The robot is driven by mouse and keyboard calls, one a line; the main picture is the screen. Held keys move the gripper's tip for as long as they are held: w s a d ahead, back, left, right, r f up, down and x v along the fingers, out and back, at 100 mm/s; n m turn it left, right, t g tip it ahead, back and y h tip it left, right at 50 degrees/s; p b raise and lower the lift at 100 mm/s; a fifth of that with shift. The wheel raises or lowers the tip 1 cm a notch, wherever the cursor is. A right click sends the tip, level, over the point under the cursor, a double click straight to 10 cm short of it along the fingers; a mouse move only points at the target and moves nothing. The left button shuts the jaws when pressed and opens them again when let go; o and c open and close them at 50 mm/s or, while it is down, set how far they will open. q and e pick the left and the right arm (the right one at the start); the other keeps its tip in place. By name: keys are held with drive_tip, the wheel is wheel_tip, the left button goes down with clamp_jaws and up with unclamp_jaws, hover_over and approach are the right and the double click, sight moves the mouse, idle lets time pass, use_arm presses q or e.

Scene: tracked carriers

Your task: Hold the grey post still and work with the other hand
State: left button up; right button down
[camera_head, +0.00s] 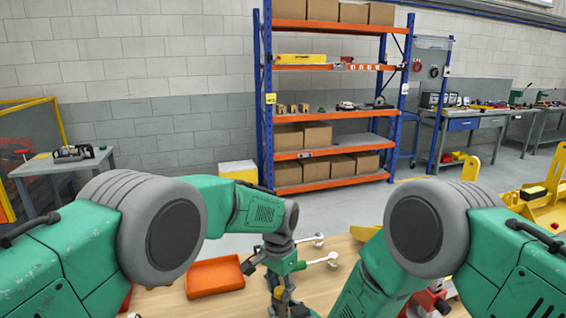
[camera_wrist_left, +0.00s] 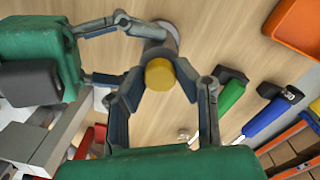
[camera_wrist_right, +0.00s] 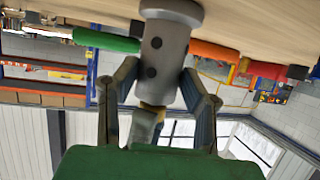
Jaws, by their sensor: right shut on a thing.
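The grey post (camera_wrist_right: 165,50) stands upright on the wooden table, with a round base flange and dark holes in its side. A yellow cap (camera_wrist_left: 159,74) sits on its top end. My right gripper (camera_wrist_right: 158,75) is shut on the post's side; in the left wrist view its fingers (camera_wrist_left: 130,24) reach in from the left. My left gripper (camera_wrist_left: 160,75) is above the post, its open fingers on either side of the yellow cap, with no clear contact.
An orange tray (camera_head: 215,278) lies on the table left of my left gripper. A green-handled tool (camera_wrist_left: 232,96) and a blue-handled tool (camera_wrist_left: 266,118) lie near the post. Shelving (camera_head: 325,125) stands behind the table.

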use_arm(q)
drive_tip(key=m, duration=0.4)
drive_tip(key=shift+m, duration=0.4)
use_arm(e)
drive_tip(key=shift+f, duration=0.1)
use_arm(q)
drive_tip(key=m, duration=0.5)
drive_tip(key=shift+m, duration=0.6)
drive_tip(key=o, duration=1)
drive_tip(key=shift+o, duration=0.2)
drive_tip(key=shift+r, duration=0.1)
wheel_tip(320, 180, up, 12)
drive_tip(key=shift+w, duration=0.2)
